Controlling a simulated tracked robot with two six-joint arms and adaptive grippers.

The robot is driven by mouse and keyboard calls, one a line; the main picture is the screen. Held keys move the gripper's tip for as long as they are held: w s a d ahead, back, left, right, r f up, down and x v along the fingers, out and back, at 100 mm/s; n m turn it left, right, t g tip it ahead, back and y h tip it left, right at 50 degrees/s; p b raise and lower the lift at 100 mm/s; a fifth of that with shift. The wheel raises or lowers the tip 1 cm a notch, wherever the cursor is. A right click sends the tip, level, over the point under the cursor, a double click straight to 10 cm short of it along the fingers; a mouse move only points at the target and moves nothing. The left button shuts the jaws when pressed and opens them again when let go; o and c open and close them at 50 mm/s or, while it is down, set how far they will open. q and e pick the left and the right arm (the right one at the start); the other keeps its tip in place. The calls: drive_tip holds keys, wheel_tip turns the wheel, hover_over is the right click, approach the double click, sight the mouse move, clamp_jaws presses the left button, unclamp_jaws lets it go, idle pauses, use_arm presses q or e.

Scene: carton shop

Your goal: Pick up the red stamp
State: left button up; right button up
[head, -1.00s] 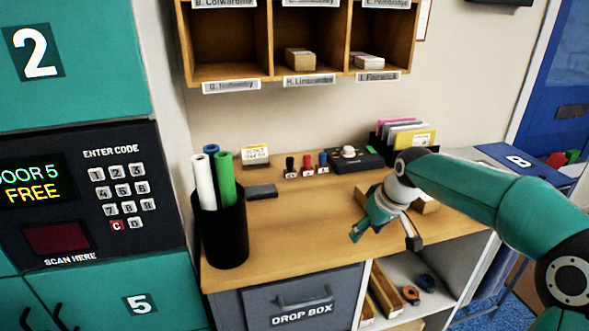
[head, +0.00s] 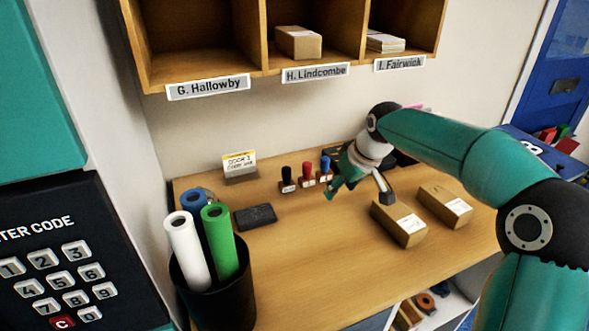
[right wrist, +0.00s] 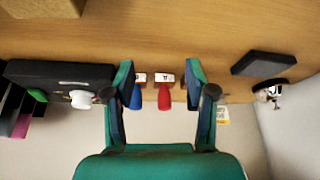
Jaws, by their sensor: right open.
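The red stamp (head: 308,174) stands upright on the wooden counter between a black stamp (head: 287,180) and a blue stamp (head: 325,171). My right gripper (head: 361,193) is open and empty, to the right of the stamps in the head view. In the right wrist view the red stamp (right wrist: 164,96) appears between the open fingers (right wrist: 160,78), near the middle. The blue stamp (right wrist: 137,97) also shows there, close beside the left finger. The black stamp is not clearly seen in that view; the right finger may hide it. My left gripper is not in view.
Two small cartons (head: 399,224) (head: 445,206) lie right of the gripper. A dark pad (head: 255,216) and a small sign (head: 240,164) are left of the stamps. A black bin of rolls (head: 222,296) stands front left. Shelf cubbies (head: 205,80) hang above. The middle counter is clear.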

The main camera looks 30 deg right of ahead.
sight(309, 165)
drive_tip(key=w+p, duration=0.1)
drive_tip(key=w, duration=0.4)
drive_tip(key=w+a+p, duration=0.1)
drive_tip(key=w, duration=0.2)
drive_tip(key=shift+w+a+r+p, duration=0.1)
drive_tip(key=shift+w+p, duration=0.1)
drive_tip(key=shift+p, duration=0.15)
drive_tip(key=shift+w+a+p, duration=0.15)
drive_tip(key=shift+w+p, duration=0.25)
drive_tip(key=shift+w, duration=0.4)
drive_tip(key=shift+w+a+p, duration=0.15)
drive_tip(key=shift+w+p, duration=0.4)
drive_tip(key=shift+w, duration=0.4)
drive_tip(key=shift+x, duration=1.2)
drive_tip(key=shift+w+f, duration=0.15)
drive_tip(key=shift+f, duration=0.25)
clamp_jaws()
